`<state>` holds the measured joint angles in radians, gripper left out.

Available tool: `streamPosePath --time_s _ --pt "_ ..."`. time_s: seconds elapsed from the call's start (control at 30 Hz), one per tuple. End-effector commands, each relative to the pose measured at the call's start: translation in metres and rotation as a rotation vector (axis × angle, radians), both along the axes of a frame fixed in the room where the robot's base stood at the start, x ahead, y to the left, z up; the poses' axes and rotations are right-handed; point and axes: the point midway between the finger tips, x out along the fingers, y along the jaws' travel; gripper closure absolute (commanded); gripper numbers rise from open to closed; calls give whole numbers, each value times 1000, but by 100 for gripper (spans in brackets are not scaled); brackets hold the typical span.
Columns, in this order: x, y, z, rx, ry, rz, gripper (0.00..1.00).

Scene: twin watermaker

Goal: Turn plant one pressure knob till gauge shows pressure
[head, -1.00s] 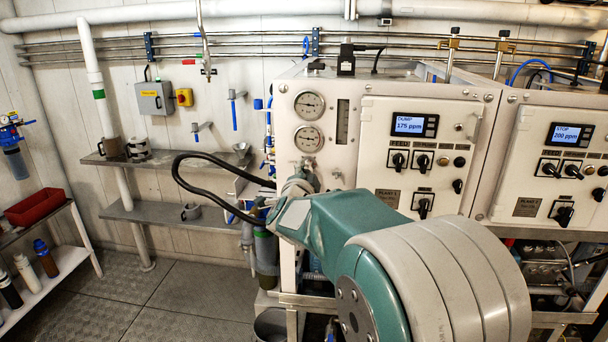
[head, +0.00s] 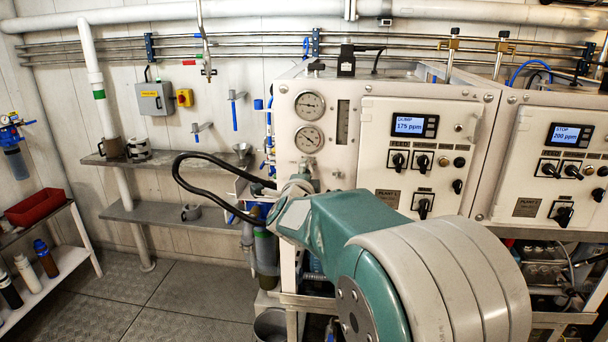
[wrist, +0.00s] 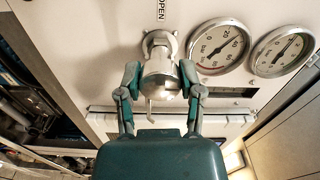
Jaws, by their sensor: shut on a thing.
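The silver pressure knob (wrist: 160,75) shows in the wrist view, below an OPEN label on the light panel. My gripper (wrist: 161,84) has one finger on each side of it and is shut on it. Two round gauges stand beside the knob in the wrist view: a nearer gauge (wrist: 217,48) and a farther gauge (wrist: 282,51). The nearer needle points toward the upper right of its dial, off the low end. In the head view, the upper gauge (head: 310,105) and lower gauge (head: 309,139) sit left of the plant 1 panel (head: 380,175). My arm largely hides the knob there.
The plant 1 display (head: 409,124) reads 175 ppm. A second panel (head: 525,180) stands to its right. Grey shelves (head: 170,213) and a black cable loop lie left of my arm. The floor (head: 185,290) at lower left is clear.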

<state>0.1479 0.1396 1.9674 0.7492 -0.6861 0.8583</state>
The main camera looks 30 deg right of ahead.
Motion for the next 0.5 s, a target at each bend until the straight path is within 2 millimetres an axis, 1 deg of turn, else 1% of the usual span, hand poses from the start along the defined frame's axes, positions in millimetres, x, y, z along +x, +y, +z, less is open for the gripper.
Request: streamPosePath --time_s 0.03,0.13,0.17,0.2,0.23,0.5 --pt "-1 -1 -5 6 10 -3 99" --pt "-1 -1 -6 5 11 -3 99" --pt "-1 -1 -6 5 11 -3 43" --pt "-1 -1 -6 5 11 -3 25" --pt "-1 -1 -6 5 11 -3 17" --pt "1 0 -4 1 7 -1 17"
